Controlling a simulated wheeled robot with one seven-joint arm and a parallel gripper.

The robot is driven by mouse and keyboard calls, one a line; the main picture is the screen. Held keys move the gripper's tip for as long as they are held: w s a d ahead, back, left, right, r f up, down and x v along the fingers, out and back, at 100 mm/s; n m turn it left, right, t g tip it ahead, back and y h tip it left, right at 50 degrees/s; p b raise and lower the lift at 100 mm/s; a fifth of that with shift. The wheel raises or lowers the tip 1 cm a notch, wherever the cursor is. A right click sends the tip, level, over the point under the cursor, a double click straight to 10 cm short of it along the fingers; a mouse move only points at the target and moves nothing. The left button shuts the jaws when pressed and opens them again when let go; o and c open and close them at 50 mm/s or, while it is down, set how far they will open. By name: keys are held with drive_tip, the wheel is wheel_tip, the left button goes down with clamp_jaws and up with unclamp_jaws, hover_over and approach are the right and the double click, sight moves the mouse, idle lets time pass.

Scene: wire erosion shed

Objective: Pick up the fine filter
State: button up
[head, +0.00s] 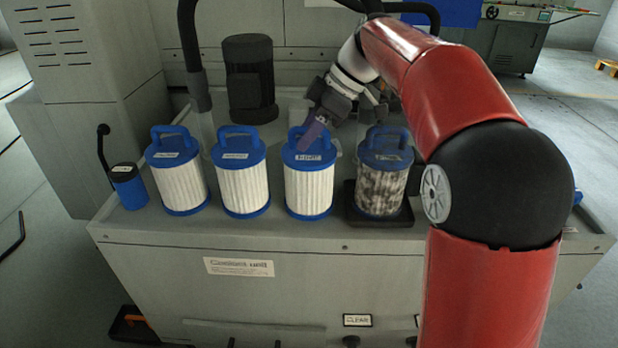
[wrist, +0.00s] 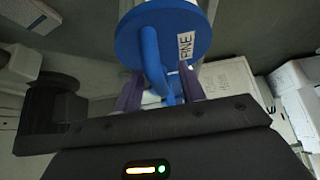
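The fine filter (wrist: 175,30) shows in the wrist view as a blue round lid with a looped handle and a white label reading FINE. In the head view the filter (head: 309,190) at my gripper is third from the left, upright, with white pleats and blue ends; its label is too small to read there. My gripper (wrist: 160,92) has its two purple fingers spread apart around the handle, with a gap visible. In the head view my gripper (head: 314,134) is at the lid from behind and partly hides the handle.
Two white pleated filters (head: 179,188) (head: 242,190) stand to the left. A dirty, dark-blotched filter (head: 381,188) stands close on the right on a black tray (head: 378,219). A small blue canister (head: 129,188) is at far left. A dark motor (head: 249,80) and hoses stand behind.

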clamp_jaws()
drive_tip(key=shift+r, duration=0.1)
idle(1.2)
